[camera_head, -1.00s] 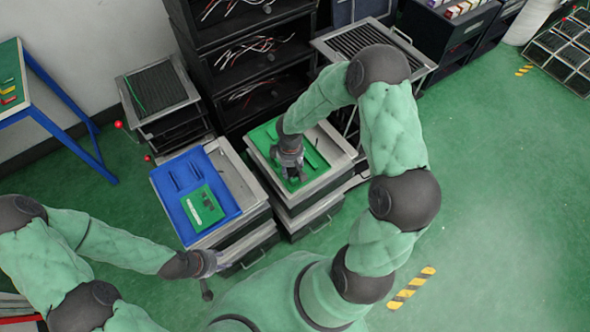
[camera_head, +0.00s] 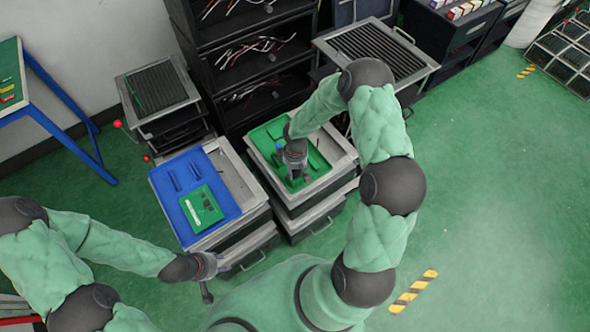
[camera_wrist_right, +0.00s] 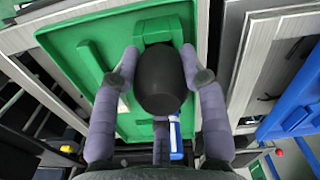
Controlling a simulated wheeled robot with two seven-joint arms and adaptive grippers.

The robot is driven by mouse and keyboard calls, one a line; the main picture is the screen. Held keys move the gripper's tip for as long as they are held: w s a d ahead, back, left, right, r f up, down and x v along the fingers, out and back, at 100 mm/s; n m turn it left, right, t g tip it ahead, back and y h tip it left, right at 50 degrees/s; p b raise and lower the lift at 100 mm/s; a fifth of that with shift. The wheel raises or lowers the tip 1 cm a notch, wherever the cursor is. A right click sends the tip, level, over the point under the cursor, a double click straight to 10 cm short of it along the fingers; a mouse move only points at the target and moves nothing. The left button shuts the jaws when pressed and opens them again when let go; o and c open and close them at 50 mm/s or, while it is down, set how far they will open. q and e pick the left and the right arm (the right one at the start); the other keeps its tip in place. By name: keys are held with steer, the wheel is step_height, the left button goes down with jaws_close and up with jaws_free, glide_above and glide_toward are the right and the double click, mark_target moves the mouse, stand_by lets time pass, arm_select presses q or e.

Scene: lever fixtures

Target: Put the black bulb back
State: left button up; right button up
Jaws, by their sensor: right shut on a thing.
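The black bulb (camera_wrist_right: 160,80) is a dark rounded knob in the middle of the right wrist view. My right gripper (camera_wrist_right: 160,72) is shut on it, with one grey-purple finger along each side. In the head view my right gripper (camera_head: 295,172) points down over the green tray (camera_head: 322,163); the bulb is not clear there. A small blue and white piece (camera_wrist_right: 175,137) shows just below the bulb in the wrist view. My left gripper (camera_head: 212,268) is low, near the front of the blue tray's cabinet; its fingers are too small to read.
The blue tray (camera_head: 222,207) with a green board (camera_head: 201,206) lies left of the green tray. A black shelf rack (camera_head: 246,60) stands behind. Red-knobbed levers (camera_head: 117,124) stick out at the left cabinet. The floor at the right is open.

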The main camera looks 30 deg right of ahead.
steer(key=shift+f, duration=0.15)
steer(key=o, duration=0.3)
steer(key=shift+f, duration=0.1)
steer(key=o, duration=0.4)
steer(key=shift+o, duration=0.2)
